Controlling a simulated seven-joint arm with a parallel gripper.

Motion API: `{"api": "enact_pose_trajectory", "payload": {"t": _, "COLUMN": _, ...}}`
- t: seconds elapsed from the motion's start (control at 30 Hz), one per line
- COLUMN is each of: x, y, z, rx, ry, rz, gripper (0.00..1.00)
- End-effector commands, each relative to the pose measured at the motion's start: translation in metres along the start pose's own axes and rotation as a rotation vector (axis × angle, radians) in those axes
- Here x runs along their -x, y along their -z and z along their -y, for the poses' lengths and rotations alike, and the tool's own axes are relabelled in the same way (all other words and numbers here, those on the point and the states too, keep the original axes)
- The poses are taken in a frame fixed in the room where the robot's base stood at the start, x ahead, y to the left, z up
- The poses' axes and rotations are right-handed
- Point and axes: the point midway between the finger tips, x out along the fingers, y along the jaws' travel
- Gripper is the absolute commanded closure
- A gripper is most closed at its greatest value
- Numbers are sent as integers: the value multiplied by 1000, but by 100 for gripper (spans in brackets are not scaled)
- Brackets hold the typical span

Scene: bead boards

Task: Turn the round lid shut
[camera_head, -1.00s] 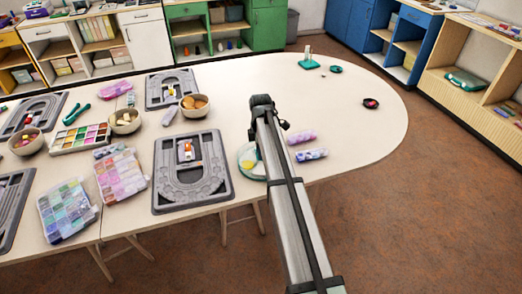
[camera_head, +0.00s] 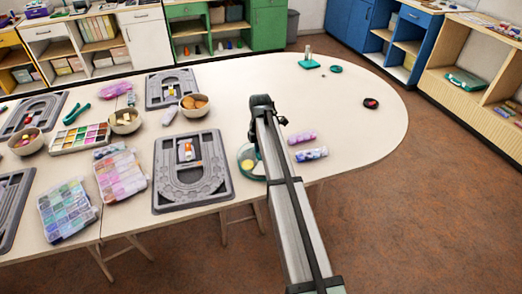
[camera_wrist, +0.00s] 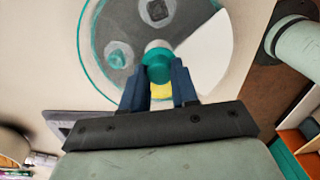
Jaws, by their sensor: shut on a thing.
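The round box (camera_head: 244,165) with a teal rim stands near the table's front edge, partly hidden by my arm in the head view. In the wrist view, its round lid (camera_wrist: 112,35) has a grey part, a white wedge at the right and a teal knob (camera_wrist: 158,62) near its middle. My gripper (camera_wrist: 159,76) is shut on this knob from above, one dark blue finger on each side. A small yellow patch shows between the fingers. In the head view my fingers are hidden behind the arm. I cannot tell whether the white wedge is an opening.
Two tubes of beads, one pink (camera_head: 302,137) and one pale blue (camera_head: 311,154), lie right of the box. A grey bead board (camera_head: 220,190) lies to its left. The table (camera_head: 365,135) is largely bare at the right.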

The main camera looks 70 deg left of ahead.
Motion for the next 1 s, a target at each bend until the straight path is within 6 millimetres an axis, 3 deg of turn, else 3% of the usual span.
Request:
{"api": "enact_pose_trajectory", "payload": {"t": 0.07, "x": 0, "y": 0, "z": 0, "rx": 0, "ry": 0, "rz": 0, "gripper": 100}}
{"api": "enact_pose_trajectory", "payload": {"t": 0.1, "x": 0, "y": 0, "z": 0, "rx": -1, "ry": 0, "rz": 0, "gripper": 68}}
{"api": "enact_pose_trajectory", "payload": {"t": 0.33, "x": 0, "y": 0, "z": 0, "rx": -1, "ry": 0, "rz": 0, "gripper": 46}}
{"api": "enact_pose_trajectory", "payload": {"t": 0.67, "x": 4, "y": 0, "z": 0, "rx": -1, "ry": -1, "rz": 0, "gripper": 45}}
{"api": "enact_pose_trajectory", "payload": {"t": 0.87, "x": 28, "y": 0, "z": -1, "rx": -1, "ry": -3, "rz": 1, "gripper": 45}}
{"api": "enact_pose_trajectory", "payload": {"t": 1.0, "x": 55, "y": 0, "z": -1, "rx": -1, "ry": -3, "rz": 1, "gripper": 45}}
